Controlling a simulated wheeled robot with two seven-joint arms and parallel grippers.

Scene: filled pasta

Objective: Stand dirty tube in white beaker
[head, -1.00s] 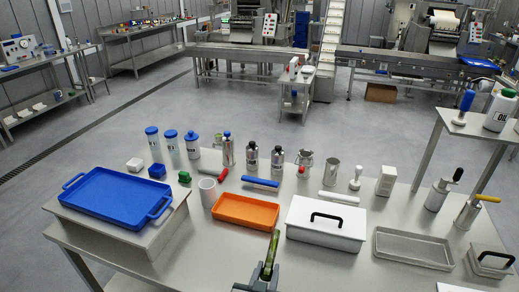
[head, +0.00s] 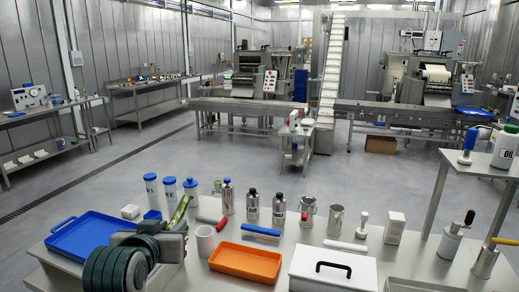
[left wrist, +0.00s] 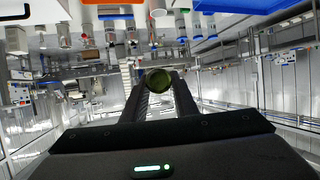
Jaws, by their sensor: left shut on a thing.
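The dirty tube (head: 181,211) is a slim clear tube with a greenish-brown film. My left gripper (head: 172,229) is shut on it and holds it tilted, its upper end leaning right in the head view. In the left wrist view the tube (left wrist: 158,82) shows end-on as a dark green round between the fingertips. The white beaker (head: 205,243) stands upright on the table, just right of the gripper and left of the orange tray. The tube is apart from the beaker. The tube's lower end is hidden by the gripper. My right gripper is not in view.
The orange tray (head: 246,261) and the white lidded box (head: 333,270) stand right of the beaker. A blue tray (head: 78,237) is at the left, partly behind my arm. Blue-capped jars (head: 170,195), metal bottles (head: 252,206) and a red-handled tool (head: 212,220) stand or lie behind the beaker.

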